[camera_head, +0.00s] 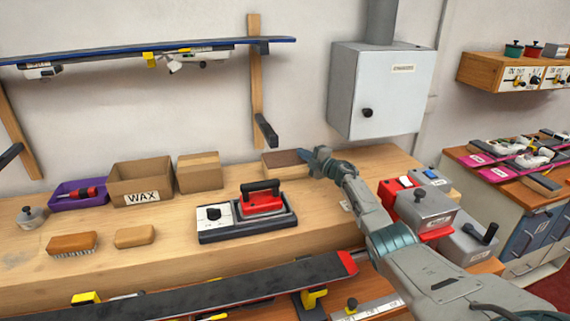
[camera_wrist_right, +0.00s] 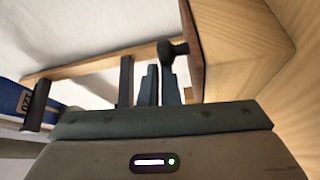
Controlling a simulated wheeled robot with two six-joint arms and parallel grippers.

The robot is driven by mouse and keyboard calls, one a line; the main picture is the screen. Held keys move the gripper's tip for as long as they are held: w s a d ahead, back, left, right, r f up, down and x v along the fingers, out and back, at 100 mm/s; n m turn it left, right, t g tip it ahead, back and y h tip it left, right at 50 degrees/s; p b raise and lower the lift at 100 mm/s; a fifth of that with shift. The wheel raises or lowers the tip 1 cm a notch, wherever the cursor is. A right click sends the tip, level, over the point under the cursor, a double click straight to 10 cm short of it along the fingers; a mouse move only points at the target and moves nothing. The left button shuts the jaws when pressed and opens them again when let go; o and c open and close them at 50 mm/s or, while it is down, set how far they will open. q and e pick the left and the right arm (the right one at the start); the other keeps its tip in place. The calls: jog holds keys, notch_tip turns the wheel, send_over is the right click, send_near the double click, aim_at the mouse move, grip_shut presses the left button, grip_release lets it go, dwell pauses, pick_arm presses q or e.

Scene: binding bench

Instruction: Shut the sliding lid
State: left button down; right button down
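A low wooden box (camera_head: 287,171) with a dark brown top (camera_head: 284,158) stands at the back of the bench, under the grey wall cabinet. My right gripper (camera_head: 308,155) is at its right end. In the right wrist view the pale box wall (camera_wrist_right: 235,45) fills the upper right, with the thin brown lid edge (camera_wrist_right: 191,50) beside it. A black knob (camera_wrist_right: 172,48) stands out from that edge, just beyond my fingertips, which also show there (camera_wrist_right: 160,68). The fingers are close together with nothing seen between them. I cannot tell how far the lid is open. My left gripper is out of view.
The grey cabinet (camera_head: 380,90) hangs above the box. A waxing iron (camera_head: 262,199) on its base stands in front. Cardboard boxes (camera_head: 140,180) are to the left. Red and grey devices (camera_head: 425,207) stand right of my arm. Bench space in front of the box is partly clear.

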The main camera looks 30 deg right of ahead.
notch_tip(320, 180, up, 3)
jog(key=shift+d+r, duration=0.1)
jog(key=shift+r, duration=0.1)
jog(key=s+a+r+p, duration=0.1)
jog(key=s+a+p, duration=0.2)
jog(key=s+a, duration=0.6)
jog(key=s, duration=0.4)
jog(key=shift+a, duration=0.15)
jog(key=shift+s, duration=0.1)
